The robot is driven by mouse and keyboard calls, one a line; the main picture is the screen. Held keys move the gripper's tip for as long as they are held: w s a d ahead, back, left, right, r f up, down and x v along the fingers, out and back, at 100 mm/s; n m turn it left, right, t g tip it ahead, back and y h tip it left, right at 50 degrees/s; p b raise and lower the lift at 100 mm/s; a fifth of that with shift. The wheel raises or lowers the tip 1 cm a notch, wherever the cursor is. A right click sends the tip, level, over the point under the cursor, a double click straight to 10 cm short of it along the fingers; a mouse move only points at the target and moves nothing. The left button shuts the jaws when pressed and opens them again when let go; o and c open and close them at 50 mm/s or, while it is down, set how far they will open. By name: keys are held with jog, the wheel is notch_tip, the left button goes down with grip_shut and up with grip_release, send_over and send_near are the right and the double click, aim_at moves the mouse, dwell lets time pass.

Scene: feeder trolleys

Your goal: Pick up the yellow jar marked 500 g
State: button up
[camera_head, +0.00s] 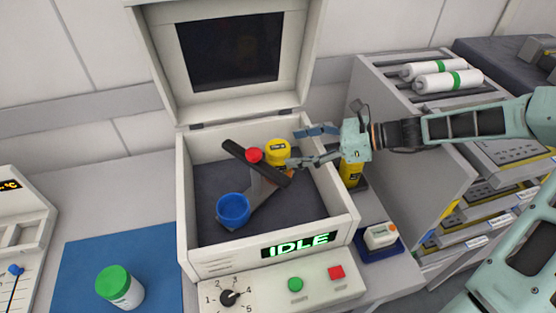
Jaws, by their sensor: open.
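A yellow jar (277,149) with a small dark label sits inside the open machine, near its back wall and beside the dark rotor bar. The print on its label is too small to read. My gripper (294,149) reaches in from the right over the machine's side wall, fingers pointing left. Its fingers are spread, with the tips close to the jar's right side; I cannot tell whether they touch it. Another yellow object (351,174) with dark marking stands just outside the machine's right wall, partly hidden by my gripper.
The machine (191,240) has its lid (157,60) raised and its display reads IDLE. Inside are a dark bar (240,156) with a red hub (255,156) and a blue cup (233,209). A green-lidded jar (116,287) stands on a blue mat (80,255). A trolley (400,170) stands right.

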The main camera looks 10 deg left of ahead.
aim_at(282, 147)
jog(key=x, duration=0.6)
jog(key=shift+s+a+r, duration=0.1)
jog(key=shift+r, duration=0.2)
jog(key=shift+r, duration=0.1)
jog(key=c, duration=1.8)
